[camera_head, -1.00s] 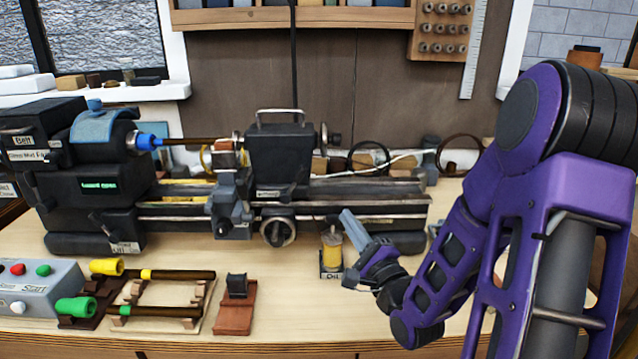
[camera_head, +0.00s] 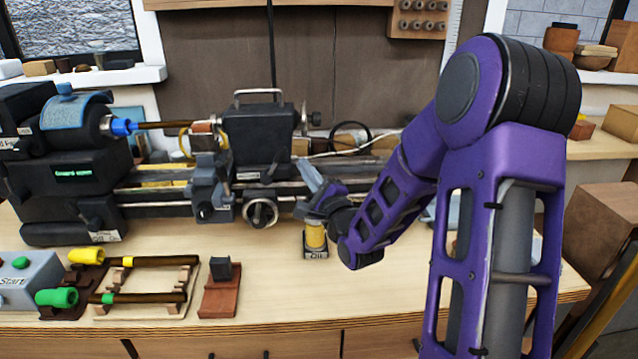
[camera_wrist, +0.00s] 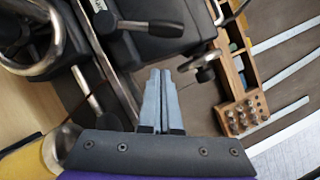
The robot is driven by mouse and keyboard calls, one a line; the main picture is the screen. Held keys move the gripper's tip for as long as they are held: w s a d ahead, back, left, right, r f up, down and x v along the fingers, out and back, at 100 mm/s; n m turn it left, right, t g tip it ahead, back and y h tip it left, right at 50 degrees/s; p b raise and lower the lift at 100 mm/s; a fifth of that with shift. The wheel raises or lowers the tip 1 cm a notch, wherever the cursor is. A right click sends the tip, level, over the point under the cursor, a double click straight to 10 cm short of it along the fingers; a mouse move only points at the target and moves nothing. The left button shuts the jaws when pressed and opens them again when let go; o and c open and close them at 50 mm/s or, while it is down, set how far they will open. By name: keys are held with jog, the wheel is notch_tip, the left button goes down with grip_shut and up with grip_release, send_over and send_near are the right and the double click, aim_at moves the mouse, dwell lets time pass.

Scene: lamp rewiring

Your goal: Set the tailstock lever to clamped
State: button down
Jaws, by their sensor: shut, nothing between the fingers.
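The tailstock (camera_head: 258,135) is the black block with a top handle on the lathe bed in the head view. In the wrist view its dark body (camera_wrist: 160,45) fills the upper middle, and a lever with a black handle (camera_wrist: 152,27) lies across it. I cannot tell from the lever's angle whether it is clamped. My gripper (camera_head: 306,178) is in front of the bed, right of and below the tailstock, above the oil bottle. In the wrist view its grey fingers (camera_wrist: 160,76) are shut and empty, apart from the lever.
A carriage handwheel (camera_head: 261,212) is left of my gripper. The oil bottle (camera_head: 315,238) stands just below it. Another lever (camera_wrist: 93,95) shows at left in the wrist view. A rack of tools (camera_wrist: 240,85) is at right there. The bench front between the wooden stand (camera_head: 220,292) and my arm is clear.

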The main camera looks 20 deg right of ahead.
aim_at(281, 152)
jog(key=shift+s+a+r, duration=0.1)
jog(key=shift+a+r, duration=0.3)
jog(key=shift+a, duration=0.3)
jog(key=shift+s+a+r, duration=0.1)
jog(key=shift+a+r, duration=0.3)
jog(key=shift+a, duration=0.3)
jog(key=shift+w+a+r+n+g+p, duration=0.15)
jog(key=shift+r+n+p, duration=0.15)
jog(key=shift+n, duration=0.2)
jog(key=shift+s+a+r+n+g+p, duration=0.1)
jog(key=shift+a+r+n+g+p, duration=0.15)
jog(key=shift+n, duration=0.25)
jog(key=n+p, duration=0.1)
jog(key=a+r+n+g, duration=0.1)
jog(key=n, duration=0.1)
jog(key=shift+w+a+r+y+p, duration=0.2)
jog(key=shift+r+y+p, duration=0.1)
jog(key=shift+p, duration=0.1)
jog(key=a+n+g, duration=0.1)
jog(key=a+n, duration=0.1)
jog(key=n, duration=0.1)
jog(key=w+a+n+g+h, duration=0.1)
jog(key=a+n, duration=0.1)
jog(key=shift+a+r+g, duration=0.1)
jog(key=shift+r+g, duration=0.2)
jog(key=shift+a, duration=0.2)
jog(key=shift+r, duration=0.1)
